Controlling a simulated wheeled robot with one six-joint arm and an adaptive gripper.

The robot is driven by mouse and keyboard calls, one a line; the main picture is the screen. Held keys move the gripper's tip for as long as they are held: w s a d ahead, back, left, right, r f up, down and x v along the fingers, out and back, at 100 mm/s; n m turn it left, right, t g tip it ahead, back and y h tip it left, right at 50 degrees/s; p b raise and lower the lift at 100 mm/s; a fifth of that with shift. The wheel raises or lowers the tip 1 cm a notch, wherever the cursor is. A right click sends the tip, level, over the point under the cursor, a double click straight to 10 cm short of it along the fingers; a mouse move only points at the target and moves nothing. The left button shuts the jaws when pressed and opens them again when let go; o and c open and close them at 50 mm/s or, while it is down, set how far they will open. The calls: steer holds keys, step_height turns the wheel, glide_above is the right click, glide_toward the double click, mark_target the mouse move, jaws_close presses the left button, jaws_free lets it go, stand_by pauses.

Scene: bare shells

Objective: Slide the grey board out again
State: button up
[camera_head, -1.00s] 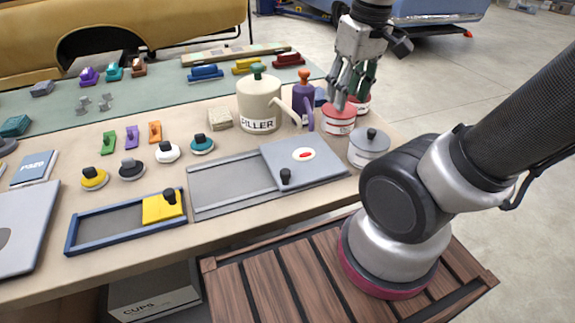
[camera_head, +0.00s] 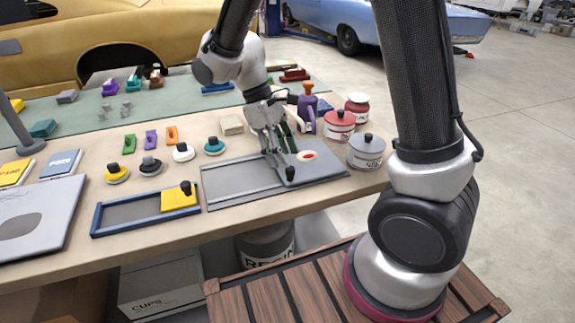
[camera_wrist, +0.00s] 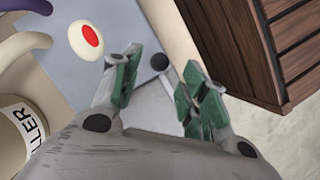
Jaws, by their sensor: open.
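My gripper (camera_head: 279,166) is open over the board's left part, close to the knob. In the wrist view my gripper (camera_wrist: 158,84) has its green-padded fingers spread, with the knob (camera_wrist: 160,62) showing in the gap between them, not clasped. My fingers hide part of the board and frame.
Behind my gripper stands the cream filler can, mostly hidden; its label (camera_wrist: 28,121) shows in the wrist view. Red and grey lidded pots (camera_head: 366,152) stand right of the board. A blue frame with a yellow block (camera_head: 176,200) lies to the left. The table's front edge is close.

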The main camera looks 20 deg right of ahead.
mark_target(289, 168)
steer(key=shift+x, duration=1.95)
steer(key=shift+c, duration=0.2)
jaws_close()
